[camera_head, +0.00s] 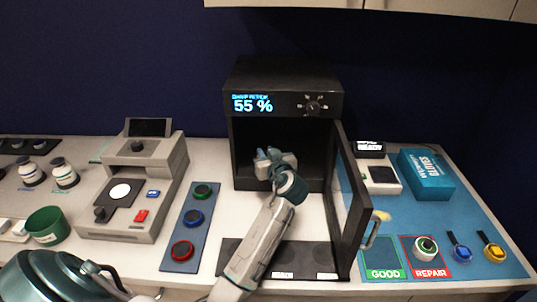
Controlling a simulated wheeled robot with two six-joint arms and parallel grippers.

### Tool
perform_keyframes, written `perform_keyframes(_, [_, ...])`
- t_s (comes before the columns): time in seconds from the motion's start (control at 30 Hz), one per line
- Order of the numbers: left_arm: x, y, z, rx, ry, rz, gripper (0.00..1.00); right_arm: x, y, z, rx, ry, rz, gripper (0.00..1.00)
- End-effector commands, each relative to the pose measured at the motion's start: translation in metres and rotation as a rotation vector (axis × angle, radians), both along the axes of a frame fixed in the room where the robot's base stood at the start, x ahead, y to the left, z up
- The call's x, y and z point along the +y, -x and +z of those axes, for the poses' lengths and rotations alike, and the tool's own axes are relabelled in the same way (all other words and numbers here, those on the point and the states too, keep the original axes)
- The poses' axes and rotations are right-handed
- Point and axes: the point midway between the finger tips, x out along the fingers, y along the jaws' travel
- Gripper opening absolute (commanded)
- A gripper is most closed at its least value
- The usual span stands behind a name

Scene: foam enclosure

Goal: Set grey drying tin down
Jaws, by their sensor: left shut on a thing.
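My left gripper (272,158) reaches through the open front of a black drying cabinet (282,92) and is inside its dark chamber. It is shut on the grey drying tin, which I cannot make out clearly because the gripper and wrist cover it. Whether the tin touches the chamber floor cannot be told. The cabinet's door (348,190) stands open to the right of my wrist. The cabinet display reads 55 %. My right gripper is not in view.
A dark mat (300,256) with labelled spots lies before the cabinet, partly under my arm. A blue panel with coloured rings (190,228) and a grey device (135,185) stand left. Right of the door are a teal box (426,174) and GOOD (384,272) and REPAIR (430,272) squares.

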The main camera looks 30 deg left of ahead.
Motion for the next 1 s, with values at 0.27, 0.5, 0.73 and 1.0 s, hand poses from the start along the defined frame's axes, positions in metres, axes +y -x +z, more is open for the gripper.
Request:
perform_keyframes(0.27, [0.006, -0.016, -0.010, 0.005, 0.001, -0.001, 0.00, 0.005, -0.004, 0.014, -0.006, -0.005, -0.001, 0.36])
perform_keyframes(0.5, [0.006, -0.016, -0.036, 0.001, 0.002, -0.001, 0.00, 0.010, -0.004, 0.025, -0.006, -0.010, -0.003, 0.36])
perform_keyframes(0.73, [0.006, -0.016, -0.038, 0.000, 0.002, -0.002, 0.00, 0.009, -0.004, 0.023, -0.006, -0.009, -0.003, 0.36])
perform_keyframes(1.0, [0.006, -0.016, -0.039, 0.000, 0.001, -0.001, 0.43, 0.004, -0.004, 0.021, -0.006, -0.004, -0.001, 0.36])
